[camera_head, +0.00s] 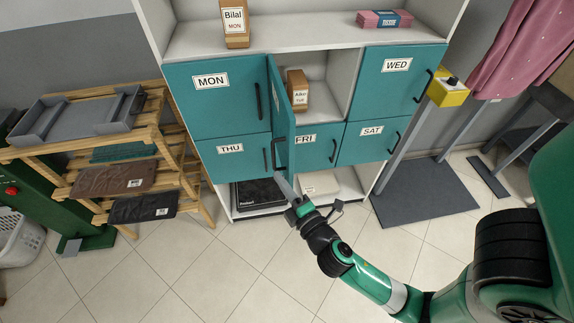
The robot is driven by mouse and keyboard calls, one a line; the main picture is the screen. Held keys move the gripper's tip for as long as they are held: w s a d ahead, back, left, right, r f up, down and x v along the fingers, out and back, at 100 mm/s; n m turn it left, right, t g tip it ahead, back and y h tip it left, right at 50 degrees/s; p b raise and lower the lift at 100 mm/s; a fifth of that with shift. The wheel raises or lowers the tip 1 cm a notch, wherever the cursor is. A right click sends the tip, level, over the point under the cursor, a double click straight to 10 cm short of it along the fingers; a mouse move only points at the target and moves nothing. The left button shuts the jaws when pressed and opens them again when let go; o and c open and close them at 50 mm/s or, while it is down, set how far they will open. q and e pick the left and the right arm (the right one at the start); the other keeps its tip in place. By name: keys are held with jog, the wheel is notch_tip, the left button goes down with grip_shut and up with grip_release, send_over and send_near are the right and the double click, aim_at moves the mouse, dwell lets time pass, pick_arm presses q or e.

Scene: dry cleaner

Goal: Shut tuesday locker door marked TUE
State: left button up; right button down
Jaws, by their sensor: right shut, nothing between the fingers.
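The Tuesday locker door (282,112) stands open, swung outward from its left edge beside the MON door, and shows nearly edge-on. Its marked face is mostly turned from view. Inside the open compartment (330,102) stands a brown box (297,91) with a paper label. My right gripper (283,183) is shut and empty, just below the lower end of the open door, near the door's dark handle. I cannot tell whether it touches the door. My left gripper is not in view.
The MON (214,100), WED (392,82), THU (234,157), FRI (317,147) and SAT (367,141) doors are shut. A wooden rack (154,105) stands left, and a yellow box (447,92) is at right. Tiled floor is clear in front.

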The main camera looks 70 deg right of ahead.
aim_at(288, 168)
jog(key=d+p, duration=0.2)
jog(key=d, duration=0.3)
dwell(0.4)
